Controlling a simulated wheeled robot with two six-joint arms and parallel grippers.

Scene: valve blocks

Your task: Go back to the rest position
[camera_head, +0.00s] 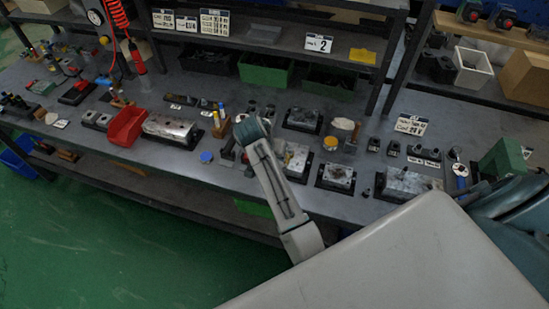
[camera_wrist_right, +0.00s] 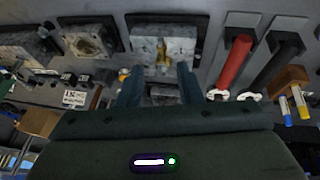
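My right gripper (camera_wrist_right: 159,80) shows in the right wrist view with its two dark fingers well apart and nothing held between them. Beyond the fingertips is a grey metal valve block (camera_wrist_right: 178,46) with a brass fitting (camera_wrist_right: 162,54) on its face. The gap between fingers and block is hard to judge. In the head view a grey and teal link of my arm (camera_head: 275,185) reaches over the bench's front edge and partly covers the blocks behind it. No gripper fingers can be made out there. My left gripper is in neither view.
The dark workbench (camera_head: 75,125) is crowded with valve blocks (camera_head: 408,183), a red bin (camera_head: 126,126) and green bins (camera_head: 266,71). In the wrist view a red-handled tool (camera_wrist_right: 232,62) and a black-handled tool (camera_wrist_right: 278,62) lie right of the fingers. Green floor (camera_head: 120,235) is open in front.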

